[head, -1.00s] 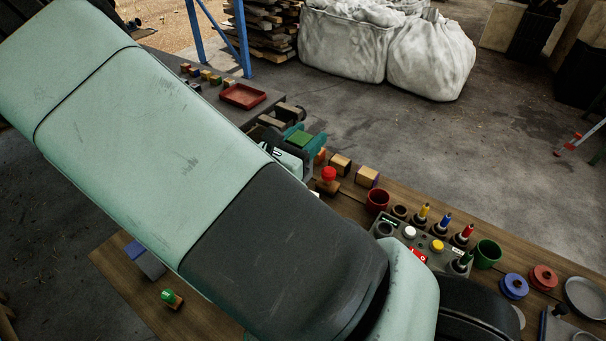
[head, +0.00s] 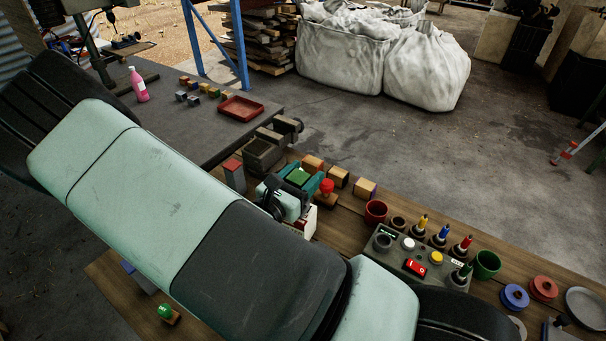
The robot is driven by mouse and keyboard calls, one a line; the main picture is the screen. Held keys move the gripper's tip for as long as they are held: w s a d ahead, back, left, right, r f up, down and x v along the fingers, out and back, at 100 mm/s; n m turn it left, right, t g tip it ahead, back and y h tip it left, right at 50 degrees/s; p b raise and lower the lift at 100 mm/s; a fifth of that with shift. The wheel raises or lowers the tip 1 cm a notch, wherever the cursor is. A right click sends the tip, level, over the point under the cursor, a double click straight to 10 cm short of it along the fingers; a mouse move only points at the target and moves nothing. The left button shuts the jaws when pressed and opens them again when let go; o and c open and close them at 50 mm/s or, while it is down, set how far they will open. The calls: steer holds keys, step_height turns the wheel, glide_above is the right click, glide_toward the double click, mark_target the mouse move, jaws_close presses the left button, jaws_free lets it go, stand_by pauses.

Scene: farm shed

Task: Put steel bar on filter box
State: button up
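My gripper's housing (head: 287,199), mint and black with teal parts and a green square on top, is over the back part of the wooden bench, just left of a red knob. Its fingertips and anything between them are hidden, so I cannot tell whether it is open. I cannot pick out the steel bar or the filter box with certainty. A grey upright block with a red top (head: 233,176) stands left of the gripper. My arm covers much of the bench.
Right of the gripper are the red knob (head: 326,187), wooden blocks (head: 339,177), a red cup (head: 375,211) and a control box (head: 412,266). A dark table (head: 215,137) behind holds small cubes and a red tray (head: 241,109). A green knob (head: 164,311) is at front left.

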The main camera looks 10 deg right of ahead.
steer(key=shift+o, duration=1.3)
steer(key=shift+r, duration=0.15)
steer(key=v, duration=1.2)
steer(key=s+d+r+m+g+y, duration=0.2)
steer(key=s+d+r+m+g, duration=0.1)
steer(key=d+r+m+g, duration=0.4)
steer(key=s+d+r+m+g+y, duration=0.1)
steer(key=s+d+r+m+g, duration=0.15)
steer(key=r+m+g, duration=0.45)
steer(key=s+r+m+t+y, duration=0.6)
steer(key=s+r+m+y, duration=0.2)
steer(key=r+m, duration=0.4)
steer(key=shift+r+m+t+y, duration=0.3)
steer(key=shift+r+t+y, duration=0.15)
steer(key=shift+y, duration=0.45)
